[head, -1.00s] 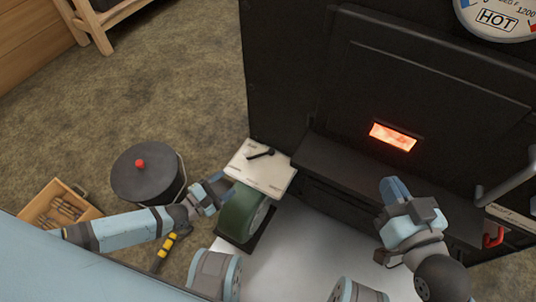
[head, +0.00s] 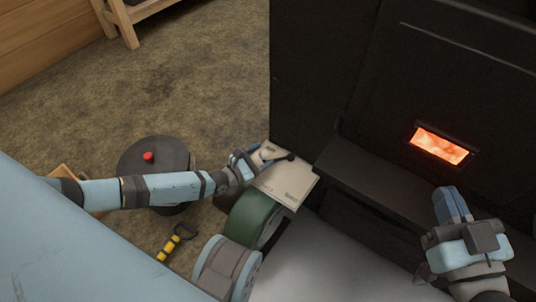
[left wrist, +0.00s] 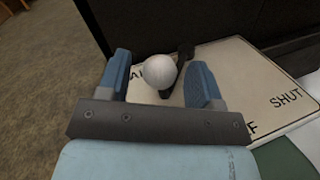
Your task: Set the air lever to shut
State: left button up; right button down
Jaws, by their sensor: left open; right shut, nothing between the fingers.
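The air lever, black, lies over a pale plate (head: 290,186) beside the dark firebox. In the left wrist view the dark lever arm (left wrist: 182,64) and a pale round ball (left wrist: 159,71), seemingly its knob, show over the plate (left wrist: 240,70). The plate's lettering reads SHUT at the right; other letters are partly hidden. My left gripper (head: 246,157) is open at the plate's left edge; its fingers (left wrist: 160,76) stand either side of the ball, and I cannot tell whether they touch it. My right gripper (head: 453,204) is shut and empty before the firebox.
The firebox front (head: 340,60) rises behind the plate, with a glowing window (head: 439,146). A green rounded housing (head: 249,217) is just below the plate. A dark lidded pot (head: 135,160) and a yellow-handled tool (head: 168,248) are on the floor at left.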

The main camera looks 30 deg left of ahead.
pick_arm(q)
jog(key=shift+x, duration=1.45)
jog(key=shift+c, duration=0.3)
grip_shut()
